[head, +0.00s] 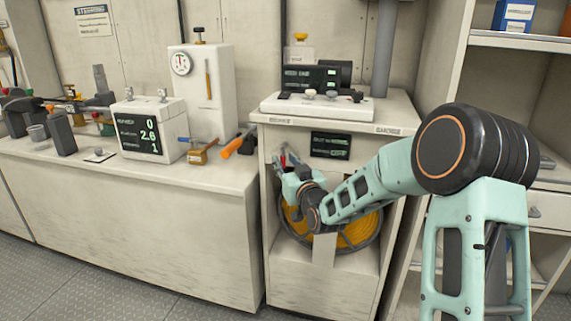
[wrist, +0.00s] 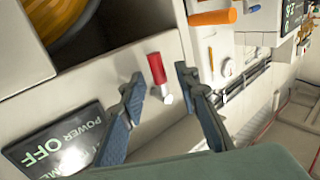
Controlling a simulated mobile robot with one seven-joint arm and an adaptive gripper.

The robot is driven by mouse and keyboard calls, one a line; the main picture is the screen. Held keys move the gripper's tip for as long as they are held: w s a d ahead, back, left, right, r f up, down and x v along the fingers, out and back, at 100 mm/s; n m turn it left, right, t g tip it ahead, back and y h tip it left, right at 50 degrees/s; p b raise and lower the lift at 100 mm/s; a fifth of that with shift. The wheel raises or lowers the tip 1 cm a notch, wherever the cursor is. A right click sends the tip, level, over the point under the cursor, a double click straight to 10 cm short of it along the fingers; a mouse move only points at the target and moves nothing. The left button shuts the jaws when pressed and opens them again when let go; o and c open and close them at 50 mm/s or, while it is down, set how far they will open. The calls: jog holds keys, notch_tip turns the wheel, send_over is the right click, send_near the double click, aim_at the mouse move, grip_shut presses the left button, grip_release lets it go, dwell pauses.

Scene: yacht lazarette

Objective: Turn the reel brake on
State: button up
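A small red lever (wrist: 157,68) with a white tip sits on the pale cabinet front in the wrist view, likely the reel brake; no label on it is readable. Its red part also shows in the head view (head: 283,160), partly hidden by my gripper. My gripper (wrist: 160,74) is open, with one finger on each side of the lever and gaps showing on both sides. In the head view my gripper (head: 286,172) is at the upper left of the cabinet opening. The orange reel (head: 360,229) stands in that opening, partly behind my arm.
A dark display (head: 330,145) sits above the opening; in the wrist view it reads "POWER OFF" (wrist: 55,145). The bench (head: 130,190) to the left carries a white readout box (head: 150,130), an orange-handled tool (head: 236,146) and other gear. Open shelves (head: 515,42) stand at right.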

jog(key=shift+c, duration=0.3)
grip_shut()
